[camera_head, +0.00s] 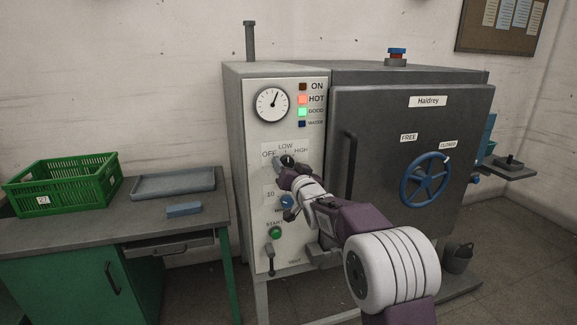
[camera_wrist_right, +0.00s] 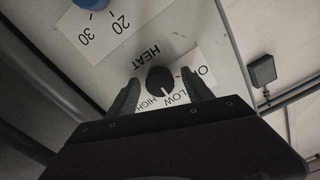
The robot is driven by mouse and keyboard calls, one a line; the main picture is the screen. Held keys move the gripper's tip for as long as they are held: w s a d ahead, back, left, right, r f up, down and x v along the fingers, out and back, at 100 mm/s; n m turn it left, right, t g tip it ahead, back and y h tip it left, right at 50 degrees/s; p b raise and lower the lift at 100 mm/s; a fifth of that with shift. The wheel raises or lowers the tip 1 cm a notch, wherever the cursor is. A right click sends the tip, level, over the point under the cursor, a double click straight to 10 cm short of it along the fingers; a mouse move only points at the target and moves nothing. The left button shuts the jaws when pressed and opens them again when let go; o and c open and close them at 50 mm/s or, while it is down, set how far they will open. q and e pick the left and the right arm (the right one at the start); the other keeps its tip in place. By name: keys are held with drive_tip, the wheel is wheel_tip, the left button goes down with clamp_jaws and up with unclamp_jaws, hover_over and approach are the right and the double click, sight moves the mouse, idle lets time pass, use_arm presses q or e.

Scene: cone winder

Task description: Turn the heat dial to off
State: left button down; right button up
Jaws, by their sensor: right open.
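The heat dial (camera_wrist_right: 160,80) is a round black knob on the machine's pale panel. Its white pointer line points at the scale between LOW and HIGH in the right wrist view. It also shows in the head view (camera_head: 287,160), just under LOW and partly hidden by my gripper. My right gripper (camera_wrist_right: 162,88) is open, with one dark finger on each side of the dial. I cannot tell whether the fingers touch it. In the head view the right gripper (camera_head: 284,171) is at the panel. My left gripper is not in view.
Below the dial sit a blue knob (camera_head: 287,202), a green start button (camera_head: 276,232) and a lever (camera_head: 269,259). The HOT lamp (camera_head: 303,99) and GOOD lamp (camera_head: 302,112) are lit. A door handle (camera_head: 350,165) stands right of the gripper. A green crate (camera_head: 62,190) is on the left bench.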

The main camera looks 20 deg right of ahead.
drive_tip(key=shift+c, duration=0.3)
clamp_jaws()
drive_tip(key=shift+f, duration=0.1)
drive_tip(key=n+b, duration=0.2)
drive_tip(key=shift+d+n, duration=0.1)
drive_tip(key=shift+n, duration=0.3)
drive_tip(key=n+b, duration=0.4)
drive_tip(key=n, duration=0.5)
drive_tip(key=shift+d+b, duration=0.15)
drive_tip(key=shift+b, duration=0.15)
